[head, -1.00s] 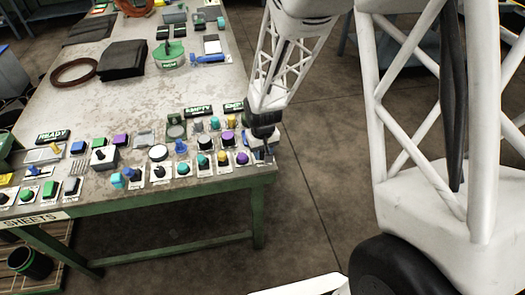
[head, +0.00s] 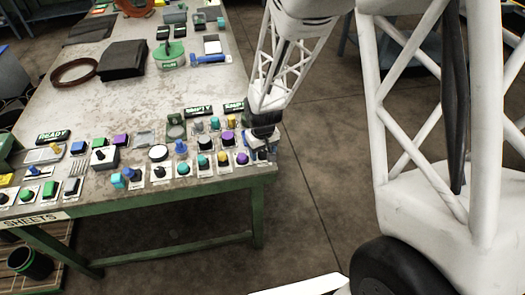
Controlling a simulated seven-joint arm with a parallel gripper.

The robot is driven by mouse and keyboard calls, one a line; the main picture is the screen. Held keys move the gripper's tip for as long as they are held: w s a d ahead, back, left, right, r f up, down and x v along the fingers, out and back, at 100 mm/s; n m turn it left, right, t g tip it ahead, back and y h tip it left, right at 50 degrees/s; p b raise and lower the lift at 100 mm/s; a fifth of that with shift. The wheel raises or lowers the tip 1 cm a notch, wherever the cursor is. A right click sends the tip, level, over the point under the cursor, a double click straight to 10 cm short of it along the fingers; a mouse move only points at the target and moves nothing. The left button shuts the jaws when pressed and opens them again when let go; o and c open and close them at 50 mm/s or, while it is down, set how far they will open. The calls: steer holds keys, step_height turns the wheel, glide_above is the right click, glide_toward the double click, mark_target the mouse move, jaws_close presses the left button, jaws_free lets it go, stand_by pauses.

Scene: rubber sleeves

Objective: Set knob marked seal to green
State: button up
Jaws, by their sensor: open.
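My gripper (head: 263,154) hangs at the right front corner of the worktable, low over the end of the rows of controls. Its jaws are open but small in this view. The plate lettering is too small to read, so I cannot tell which knob is marked seal.
The worktable (head: 120,100) also carries signs, READY (head: 53,136) and EMPTY (head: 198,111). The table middle is clear. Open floor lies to the right.

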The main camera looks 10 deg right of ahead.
mark_target(263, 152)
steer(key=shift+r, duration=3.9)
steer(key=shift+s+r, duration=0.1)
steer(key=shift+r, duration=0.2)
steer(key=s+d+r+m+t, duration=0.1)
steer(key=s+d+r, duration=0.1)
steer(key=s+r, duration=0.9)
steer(key=s+d+r+m+t, duration=0.1)
steer(key=s+d+r, duration=0.1)
steer(key=s+r, duration=0.9)
steer(key=s, duration=0.2)
steer(key=shift+s+d+m+t, duration=0.2)
steer(key=shift+s+m+t, duration=0.1)
steer(key=shift+m, duration=0.1)
